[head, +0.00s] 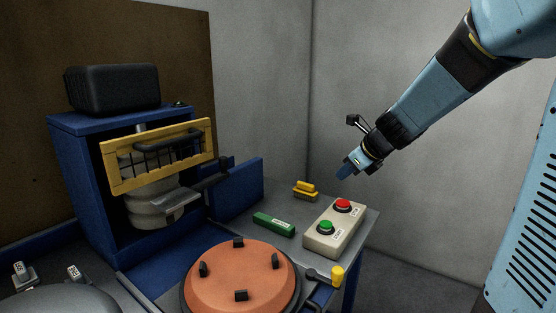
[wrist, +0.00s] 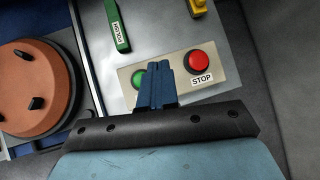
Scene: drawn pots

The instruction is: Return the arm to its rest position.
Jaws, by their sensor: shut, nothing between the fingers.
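My blue arm reaches in from the upper right in the head view. My gripper (head: 346,170) is shut and empty, in the air above the button box. In the wrist view the shut fingers (wrist: 157,84) cover part of the beige button box (wrist: 222,75). The box also shows in the head view (head: 322,245), with a red button (head: 343,205) marked STOP in the wrist view and a green button (head: 326,227). The fingers look apart from both buttons, though the exact gap is hard to tell.
An orange round plate (head: 239,278) with dark lugs sits at the front. A blue machine with a yellow guard (head: 160,155) stands at the left. A green block (head: 273,224), a yellow part (head: 305,190) and a yellow-knobbed lever (head: 337,277) are near the box. Grey walls stand behind.

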